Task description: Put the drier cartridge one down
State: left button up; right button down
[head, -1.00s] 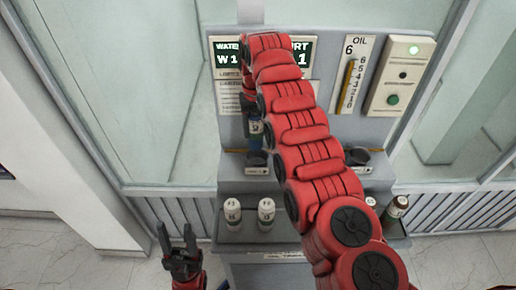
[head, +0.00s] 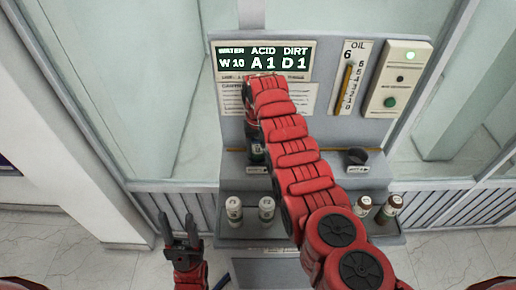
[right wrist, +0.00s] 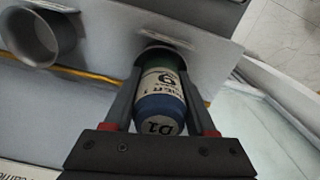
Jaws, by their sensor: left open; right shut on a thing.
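A drier cartridge (right wrist: 160,95) with a blue end, a white label and a dark mark on its end shows in the right wrist view. My right gripper (right wrist: 163,112) is shut on it. Its far end is at a round opening in the grey ledge (right wrist: 205,50); how deep it sits is hidden. In the head view my red right arm covers most of this gripper and cartridge. My left gripper (head: 179,222) is open and empty, low at the left, away from the stand.
An empty dark cup (head: 357,157) is on the ledge at the right. Two white cartridges (head: 234,210) (head: 266,209) stand on the lower shelf at left, two bottle-like ones (head: 363,206) (head: 391,208) at right. A display panel (head: 264,61) is behind.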

aim_at(258, 139)
jog(key=shift+s+f+b, duration=0.35)
jog(key=shift+f+b, duration=0.05)
jog(key=shift+f, duration=0.15)
jog(key=shift+c, duration=1.1)
grip_release()
jog(key=shift+s+f, duration=0.15)
jog(key=shift+r, duration=0.2)
jog(key=shift+r+p, duration=0.45)
jog(key=shift+p, duration=0.35)
jog(key=shift+w+r+b, duration=0.15)
jog(key=shift+w+b, duration=0.2)
jog(key=shift+b, duration=0.45)
jog(key=r+b, duration=0.1)
jog(key=r, duration=0.3)
jog(key=shift+w+r+b, duration=0.2)
jog(key=shift+b, duration=0.2)
jog(key=r, duration=0.5)
jog(key=shift+s+b, duration=0.2)
jog(key=shift+b, duration=0.2)
jog(key=shift+w+r+p, duration=0.15)
jog(key=shift+r+p, duration=0.4)
jog(key=shift+r, duration=0.8)
jog(key=shift+f, duration=0.1)
